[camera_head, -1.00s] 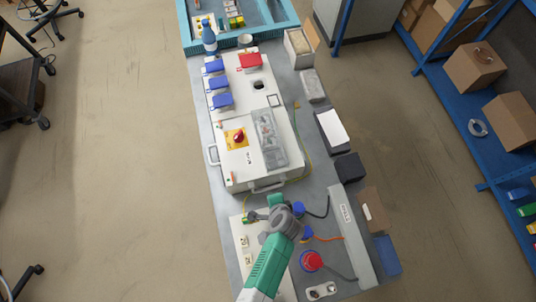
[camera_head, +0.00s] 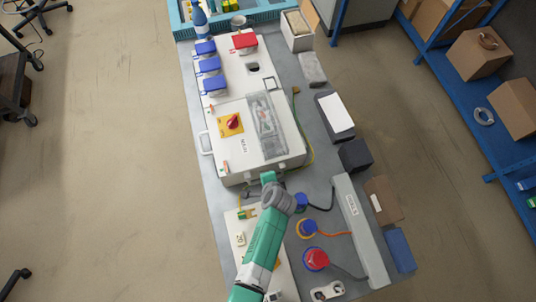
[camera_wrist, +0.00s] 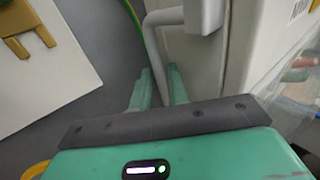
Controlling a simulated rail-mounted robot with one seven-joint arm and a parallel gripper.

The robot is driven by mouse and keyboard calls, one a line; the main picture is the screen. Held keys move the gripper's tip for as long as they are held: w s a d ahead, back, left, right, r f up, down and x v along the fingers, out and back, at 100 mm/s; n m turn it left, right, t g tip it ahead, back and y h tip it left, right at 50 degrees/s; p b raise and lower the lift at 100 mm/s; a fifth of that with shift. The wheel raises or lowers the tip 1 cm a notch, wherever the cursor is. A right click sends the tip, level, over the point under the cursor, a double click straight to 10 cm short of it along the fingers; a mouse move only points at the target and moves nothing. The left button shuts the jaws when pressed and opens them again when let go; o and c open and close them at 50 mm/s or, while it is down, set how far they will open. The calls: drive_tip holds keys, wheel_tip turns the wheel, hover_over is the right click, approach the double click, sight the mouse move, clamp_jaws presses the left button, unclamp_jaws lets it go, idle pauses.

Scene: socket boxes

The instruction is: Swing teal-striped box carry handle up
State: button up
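The white box (camera_head: 235,150) in the middle of the bench has a red knob on a yellow plate and a clear cover. I cannot make out a teal stripe on it. Its pale carry handle (camera_wrist: 153,48) shows in the wrist view, standing out from the box's front wall and bending down. My gripper (camera_head: 268,178) is at that front wall. In the wrist view the teal fingers of my gripper (camera_wrist: 160,88) lie on either side of the handle bar's lower stretch. Whether they press on it is unclear. In the head view my gripper largely hides the handle.
A second handle (camera_head: 206,143) is on the box's left side. A white panel (camera_head: 238,235) lies in front. Blue and red plugs (camera_head: 315,260) with cables and a long grey strip (camera_head: 362,230) lie to the right. A yellow-green cable (camera_wrist: 138,22) runs near the gripper.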

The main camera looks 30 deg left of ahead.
clamp_jaws()
drive_tip(key=shift+r, duration=0.1)
drive_tip(key=shift+s+d+r+p, duration=0.2)
drive_tip(key=shift+s+d+p, duration=0.35)
drive_tip(key=shift+p, duration=0.1)
drive_tip(key=shift+r, duration=0.15)
